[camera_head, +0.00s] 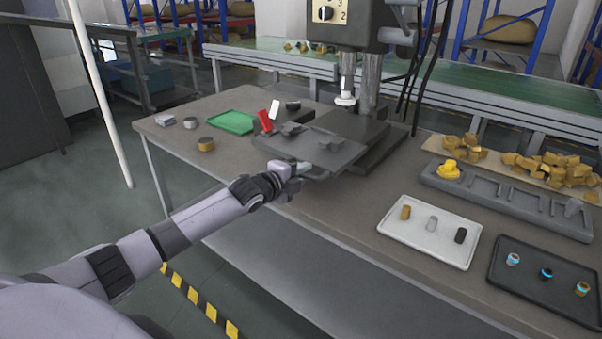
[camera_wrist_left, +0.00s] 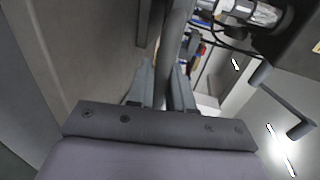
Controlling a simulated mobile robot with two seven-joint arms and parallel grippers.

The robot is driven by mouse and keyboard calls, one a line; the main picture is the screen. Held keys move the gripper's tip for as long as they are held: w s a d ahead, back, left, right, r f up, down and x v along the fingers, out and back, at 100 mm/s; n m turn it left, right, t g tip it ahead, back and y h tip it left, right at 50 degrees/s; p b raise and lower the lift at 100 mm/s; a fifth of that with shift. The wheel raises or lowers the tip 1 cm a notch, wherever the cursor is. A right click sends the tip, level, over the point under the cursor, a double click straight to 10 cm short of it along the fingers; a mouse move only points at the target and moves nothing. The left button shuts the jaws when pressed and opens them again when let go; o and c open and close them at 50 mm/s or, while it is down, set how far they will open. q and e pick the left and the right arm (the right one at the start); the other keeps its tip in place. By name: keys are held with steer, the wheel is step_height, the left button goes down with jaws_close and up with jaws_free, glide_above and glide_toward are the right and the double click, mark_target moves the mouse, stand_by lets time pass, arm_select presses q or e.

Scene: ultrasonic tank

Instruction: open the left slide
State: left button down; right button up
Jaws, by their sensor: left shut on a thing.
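A dark grey flat slide (camera_head: 305,150) lies on the table in front of the press, with small grey blocks on top. A grey bar-like handle (camera_head: 318,177) is at its front edge. My left gripper (camera_head: 303,171) is at that front edge, its arm reaching in from the lower left. In the left wrist view, its fingers (camera_wrist_left: 163,88) are shut on an upright grey bar, the handle (camera_wrist_left: 176,45). The fingers hide part of the handle in the head view. My right gripper is in neither view.
A press (camera_head: 362,35) stands behind the slide. A green tray (camera_head: 232,122), a red block (camera_head: 265,121) and a brass cylinder (camera_head: 206,144) lie to the left. A white tray (camera_head: 430,231), a black tray (camera_head: 545,281) and a grey rack (camera_head: 505,199) lie to the right.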

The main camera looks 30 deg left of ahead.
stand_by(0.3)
arm_select(q)
steer(key=c, duration=1.1)
jaws_free()
steer(key=shift+w, duration=0.1)
steer(key=shift+c, duration=0.2)
steer(key=v, duration=0.7)
steer(key=shift+a, duration=0.15)
